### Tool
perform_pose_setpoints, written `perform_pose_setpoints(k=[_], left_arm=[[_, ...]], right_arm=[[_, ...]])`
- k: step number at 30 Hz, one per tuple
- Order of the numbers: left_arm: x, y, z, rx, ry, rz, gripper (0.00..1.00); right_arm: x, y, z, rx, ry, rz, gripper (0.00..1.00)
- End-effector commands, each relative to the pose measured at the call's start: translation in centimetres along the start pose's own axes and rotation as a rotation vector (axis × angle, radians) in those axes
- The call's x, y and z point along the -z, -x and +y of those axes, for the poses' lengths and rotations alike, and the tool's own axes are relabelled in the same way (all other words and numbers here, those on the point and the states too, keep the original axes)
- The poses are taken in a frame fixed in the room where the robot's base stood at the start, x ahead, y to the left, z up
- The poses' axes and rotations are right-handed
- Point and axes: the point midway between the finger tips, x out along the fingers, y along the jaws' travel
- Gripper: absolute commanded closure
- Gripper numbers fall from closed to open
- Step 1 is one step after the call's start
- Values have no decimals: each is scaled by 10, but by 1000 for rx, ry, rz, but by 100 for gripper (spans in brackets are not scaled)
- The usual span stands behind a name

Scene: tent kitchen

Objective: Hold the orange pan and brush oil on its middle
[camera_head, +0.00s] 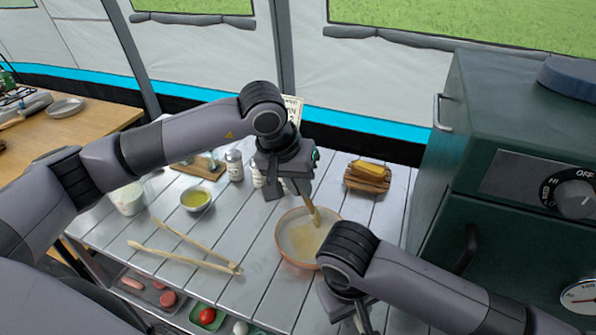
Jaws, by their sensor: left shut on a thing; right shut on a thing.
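The orange pan (281,251) sits on the slatted table, its inside pale with a lighter patch around the middle. Whether the bristles touch the pan is hard to tell. My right gripper (361,318) is at the front right of the pan, shut; what it holds is mostly hidden by my arm, likely the pan's handle. A small bowl of yellow-green oil (196,199) stands to the left.
Wooden tongs (185,258) lie left of the pan. Bottles (234,166) and a white container (128,199) stand at the back and left. A green oven (500,190) bounds the right. Food trays (207,318) are on a lower shelf.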

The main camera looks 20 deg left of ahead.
Motion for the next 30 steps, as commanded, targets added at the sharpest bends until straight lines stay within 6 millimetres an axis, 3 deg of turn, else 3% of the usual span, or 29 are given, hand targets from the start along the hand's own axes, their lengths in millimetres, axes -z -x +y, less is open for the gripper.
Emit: perform_pose_setpoints(k=[25,30], left_arm=[[-61,8,48,-1,-3,-1,100],[-47,6,36,3,4,-1,100]], right_arm=[[0,0,0,0,0,0,100],[0,0,0,0,0,0,100]])
